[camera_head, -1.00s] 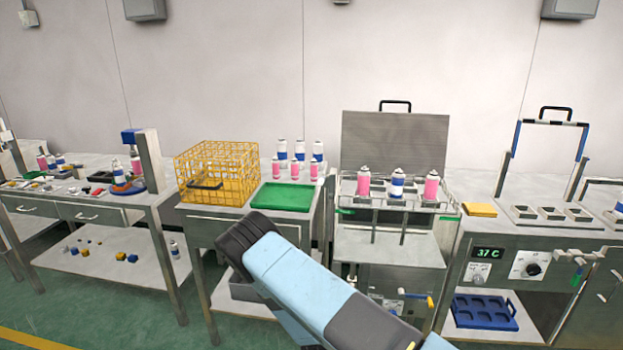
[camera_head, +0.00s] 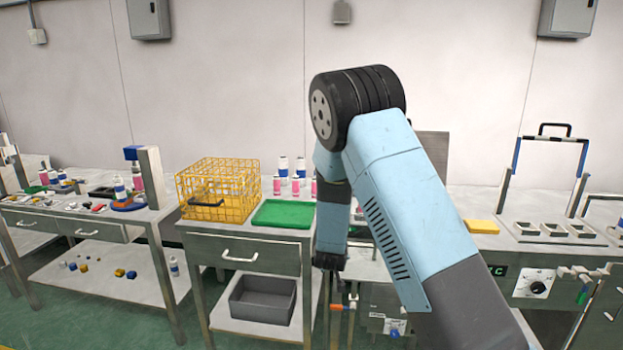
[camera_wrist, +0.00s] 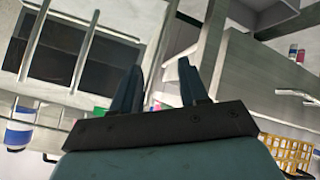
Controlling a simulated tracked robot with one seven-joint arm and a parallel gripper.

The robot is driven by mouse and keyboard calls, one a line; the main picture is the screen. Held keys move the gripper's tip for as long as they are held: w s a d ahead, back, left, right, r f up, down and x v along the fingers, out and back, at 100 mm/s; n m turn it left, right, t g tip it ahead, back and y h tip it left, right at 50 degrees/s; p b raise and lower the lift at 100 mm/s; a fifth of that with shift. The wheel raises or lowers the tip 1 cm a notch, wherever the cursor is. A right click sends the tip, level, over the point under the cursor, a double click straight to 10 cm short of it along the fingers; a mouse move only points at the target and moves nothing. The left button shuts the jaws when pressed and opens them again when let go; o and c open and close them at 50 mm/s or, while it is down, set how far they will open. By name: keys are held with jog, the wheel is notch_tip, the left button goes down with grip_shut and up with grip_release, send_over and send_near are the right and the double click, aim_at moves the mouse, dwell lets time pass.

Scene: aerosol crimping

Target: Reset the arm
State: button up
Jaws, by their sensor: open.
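My arm is raised in the head view, its dark elbow high in front of the wall and its forearm hanging down before the bench with the cans. My gripper (camera_wrist: 160,78) shows in the wrist view with its two dark fingers apart and nothing between them. In the head view the arm's lower end hangs just right of the green tray (camera_head: 283,214), and the fingertips are too small to make out there. The arm hides most of the rack stand behind it.
A yellow wire crate (camera_head: 217,187) stands left of the green tray. Several cans stand behind the tray. A grey bin (camera_head: 262,299) is on the shelf below. A yellow pad (camera_head: 481,227) lies on the right bench. The crate also shows in the wrist view (camera_wrist: 290,150).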

jog(key=s+d+r+m+g+y, duration=0.1)
jog(key=s+d+r, duration=0.3)
jog(key=r, duration=0.5)
jog(key=s+d+r+m+g+y, duration=0.1)
jog(key=s+r, duration=0.5)
jog(key=r, duration=0.2)
jog(key=s+d+r+y, duration=0.1)
jog(key=s+d+r, duration=0.3)
jog(key=r, duration=0.5)
jog(key=s+d+r+m, duration=0.1)
jog(key=s+d+r, duration=0.1)
jog(key=s, duration=0.7)
jog(key=s+d+r+g+h, duration=0.1)
jog(key=s+d+r, duration=0.2)
jog(key=s, duration=0.6)
jog(key=s+d+r+m+g, duration=0.1)
jog(key=s+d+r, duration=0.1)
jog(key=s, duration=0.8)
jog(key=shift+d+r+m+h, duration=0.2)
jog(key=shift+r+m+h, duration=0.1)
jog(key=shift+r, duration=0.45)
